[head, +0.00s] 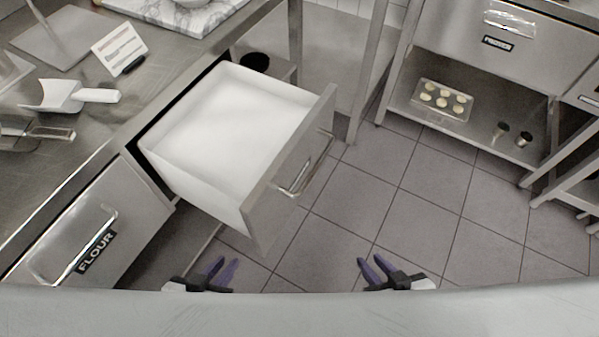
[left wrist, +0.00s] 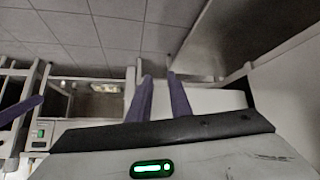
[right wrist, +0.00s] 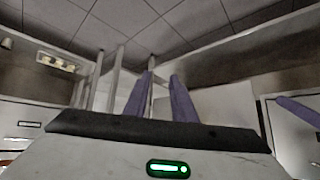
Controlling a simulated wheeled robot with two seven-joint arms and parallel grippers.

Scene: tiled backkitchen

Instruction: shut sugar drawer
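The open drawer (head: 290,165) is pulled well out of the steel counter at the centre left of the head view. My left gripper (head: 221,267) is open and empty, below the drawer front's near corner in the picture. My right gripper (head: 375,264) is open and empty, to the right of the drawer front. Neither touches the drawer. Both wrist views show a gap between purple fingers, left (left wrist: 160,90) and right (right wrist: 161,90).
A closed drawer labelled FLOUR (head: 95,250) is at the lower left. A shelf holds a tray of pale rounds (head: 441,100). The tiled floor (head: 400,195) right of the drawer is clear.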

